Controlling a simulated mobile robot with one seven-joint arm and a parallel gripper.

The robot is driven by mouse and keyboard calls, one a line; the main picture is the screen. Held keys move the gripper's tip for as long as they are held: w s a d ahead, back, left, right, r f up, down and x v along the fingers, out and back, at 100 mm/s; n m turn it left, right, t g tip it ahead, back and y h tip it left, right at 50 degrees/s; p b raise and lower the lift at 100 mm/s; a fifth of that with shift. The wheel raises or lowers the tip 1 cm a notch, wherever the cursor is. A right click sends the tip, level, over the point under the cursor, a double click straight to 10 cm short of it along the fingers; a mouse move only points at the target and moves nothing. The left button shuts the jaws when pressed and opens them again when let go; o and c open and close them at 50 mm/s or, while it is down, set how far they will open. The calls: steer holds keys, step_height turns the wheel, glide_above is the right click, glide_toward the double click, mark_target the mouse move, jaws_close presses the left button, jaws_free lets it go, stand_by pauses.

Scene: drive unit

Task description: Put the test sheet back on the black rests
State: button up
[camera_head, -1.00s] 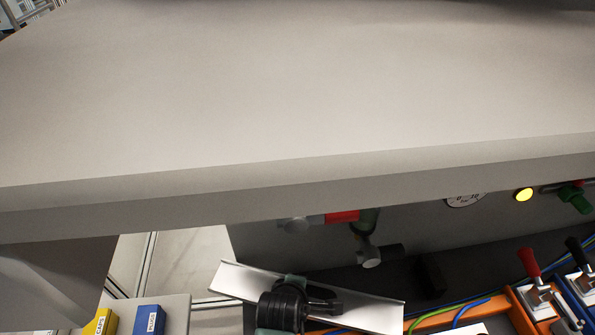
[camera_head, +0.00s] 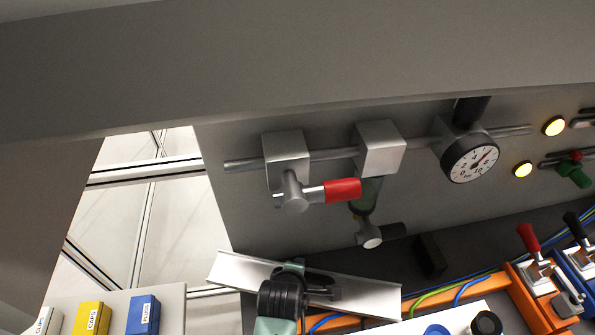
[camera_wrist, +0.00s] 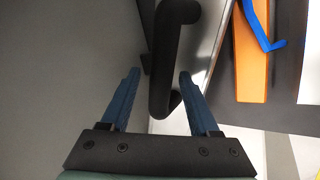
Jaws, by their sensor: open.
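The test sheet seems to be the long silver metal plate (camera_head: 375,297), lying slanted at the lower middle of the head view. Its silver surface also shows in the wrist view (camera_wrist: 208,35), beside a black bar handle (camera_wrist: 170,85). My gripper (camera_wrist: 157,78) is open, with one blue finger on each side of the handle in the picture; I cannot tell whether they touch it. In the head view my gripper (camera_head: 325,285) covers the middle of the plate. A black block (camera_head: 431,254) behind the plate may be one of the black rests; no other rest is clear.
A large grey overhang (camera_head: 300,70) crosses the top. A red-handled valve (camera_head: 342,190) and a gauge (camera_head: 470,160) are on the back panel. Orange rails (camera_head: 540,310), toggle clamps and coloured hoses lie right.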

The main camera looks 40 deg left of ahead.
steer(key=v, duration=1.2)
steer(key=shift+r, duration=0.15)
stand_by(0.3)
